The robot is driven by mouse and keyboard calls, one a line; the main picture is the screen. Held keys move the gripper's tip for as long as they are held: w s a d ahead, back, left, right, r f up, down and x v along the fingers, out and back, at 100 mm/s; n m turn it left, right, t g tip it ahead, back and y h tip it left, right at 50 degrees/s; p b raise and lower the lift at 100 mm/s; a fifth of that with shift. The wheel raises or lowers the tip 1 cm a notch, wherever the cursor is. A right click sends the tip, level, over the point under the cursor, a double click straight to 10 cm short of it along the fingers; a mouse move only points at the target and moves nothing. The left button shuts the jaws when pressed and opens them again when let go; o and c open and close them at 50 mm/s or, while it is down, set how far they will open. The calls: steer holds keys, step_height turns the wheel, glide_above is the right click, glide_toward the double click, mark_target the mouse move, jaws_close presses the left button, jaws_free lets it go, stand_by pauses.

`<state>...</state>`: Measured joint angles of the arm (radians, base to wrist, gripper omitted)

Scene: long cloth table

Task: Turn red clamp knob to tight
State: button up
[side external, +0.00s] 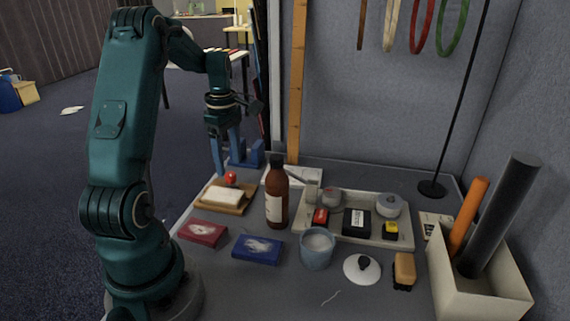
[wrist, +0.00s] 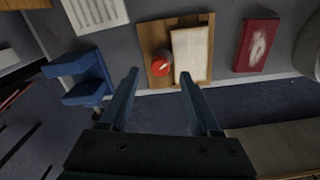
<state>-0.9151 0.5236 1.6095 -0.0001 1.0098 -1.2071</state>
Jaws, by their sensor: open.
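The red clamp knob (side external: 231,178) sits on a wooden board (side external: 242,209) beside a pale block (side external: 221,196) at the table's left edge. In the wrist view the round red knob (wrist: 162,66) has a light pointer mark and lies just left of the pale block (wrist: 188,56) on the board (wrist: 147,31). My gripper (side external: 232,171) is open and empty, with its blue fingers above the back of the board. In the wrist view my gripper (wrist: 158,75) has its fingertips apart, with the knob showing beyond and between them. How far above the knob they are, I cannot tell.
A blue bracket (side external: 246,156) stands at the table's back left edge, close to my gripper. A brown bottle (side external: 277,196) stands right of the board. A red box (side external: 202,232) and blue box (side external: 257,249) lie in front. A tray (side external: 344,236) holds several small items.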

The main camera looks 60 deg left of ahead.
mark_target(230, 174)
steer(key=shift+f, duration=1.65)
jaws_close()
steer(key=shift+m, duration=3.1)
jaws_free()
steer(key=shift+r, duration=0.1)
